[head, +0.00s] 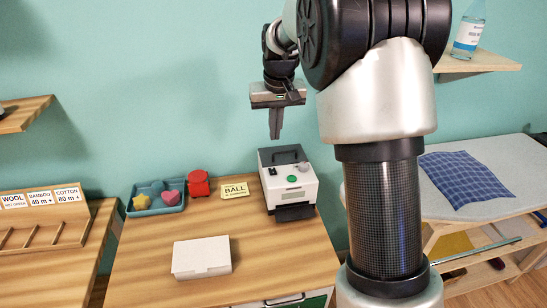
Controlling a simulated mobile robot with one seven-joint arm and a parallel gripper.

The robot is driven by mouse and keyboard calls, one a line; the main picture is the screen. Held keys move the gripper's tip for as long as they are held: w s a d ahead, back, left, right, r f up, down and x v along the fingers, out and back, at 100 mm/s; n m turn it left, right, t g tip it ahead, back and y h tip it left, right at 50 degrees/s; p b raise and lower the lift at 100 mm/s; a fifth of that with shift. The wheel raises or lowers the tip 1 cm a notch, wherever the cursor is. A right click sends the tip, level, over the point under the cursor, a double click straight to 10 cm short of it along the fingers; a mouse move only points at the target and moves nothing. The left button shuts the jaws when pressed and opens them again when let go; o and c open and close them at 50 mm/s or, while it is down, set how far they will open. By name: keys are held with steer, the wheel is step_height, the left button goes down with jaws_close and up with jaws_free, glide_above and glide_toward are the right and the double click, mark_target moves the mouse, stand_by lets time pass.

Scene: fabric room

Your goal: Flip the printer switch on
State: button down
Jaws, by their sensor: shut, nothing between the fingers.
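The printer (304,192), a small white box with a dark top, stands on the wooden desk near the wall. It has a round green button (292,179) on its front face and a dark slot low at the front. Small dark and light details show on its upper part, too small to tell which is the switch. My gripper (275,134) points down with its fingers together and empty. In the picture it is just above the printer's back left, apart from it; the depth between them is hard to judge.
A white box (202,257) lies on the desk (145,272). A blue tray (143,210) with coloured shapes, a red object (199,184) and a yellow card (235,190) stand left of the printer. A table with blue checked cloth (466,178) is at right.

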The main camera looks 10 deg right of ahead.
glide_toward(273, 173)
steer(key=x, duration=0.2)
steer(key=w+x, duration=0.1)
steer(key=x, duration=0.2)
steer(key=shift+f+b, duration=0.15)
steer(key=shift+b, duration=0.25)
steer(key=shift+f, duration=0.45)
steer(key=shift+s+f+b, duration=0.15)
steer(key=shift+f+b, duration=0.25)
steer(key=shift+f, duration=0.1)
steer(key=shift+s+r, duration=0.1)
steer(key=shift+r, duration=0.05)
steer(key=shift+w+r+p, duration=0.3)
steer(key=shift+w+p, duration=0.2)
steer(key=shift+w, duration=0.3)
